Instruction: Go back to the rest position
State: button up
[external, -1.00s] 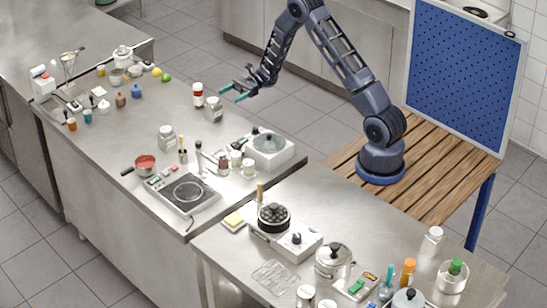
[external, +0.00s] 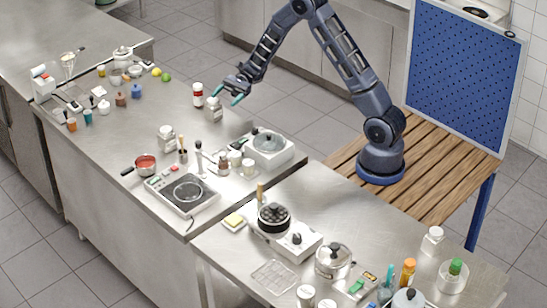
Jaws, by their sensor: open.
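My gripper (external: 227,96) is open, with teal fingertips, above the far edge of the steel counter (external: 120,180). It is close to a clear jar with a pale lid (external: 214,109), and its fingertips overlap the jar in the picture. I cannot tell whether they touch it. Nothing shows between the fingers. My arm reaches in from its base on the slatted wooden table at the right.
A red jar with a white cap (external: 198,94) stands just left of my gripper. A white cooker with a lidded pan (external: 269,147), a hot plate (external: 185,193) and a red-filled saucepan (external: 146,164) stand nearer. The counter's middle left is fairly clear.

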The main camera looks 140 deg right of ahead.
jog(key=w+a+r+n+g+y, duration=0.25)
jog(key=w+a+r+n, duration=0.2)
jog(key=a, duration=0.45)
jog(key=w+a+r+n+g+y, duration=0.2)
jog(key=w+a+r+n+g, duration=0.15)
jog(key=w+a, duration=0.4)
jog(key=a+r+n+g, duration=0.3)
jog(key=a, duration=0.6)
jog(key=a+r+n+g, duration=0.2)
jog(key=a+n, duration=0.1)
jog(key=a, duration=0.6)
jog(key=s+a+r+n+h, duration=0.3)
jog(key=s+a+n, duration=0.4)
jog(key=a, duration=0.4)
jog(key=s+a+r+n+h, duration=0.3)
jog(key=s+a+n+h, duration=0.2)
jog(key=s+a+n, duration=0.3)
jog(key=shift+a+n+g+h, duration=0.4)
jog(key=shift+a+n, duration=0.9)
jog(key=shift+a, duration=0.9)
jog(key=shift+s, duration=0.1)
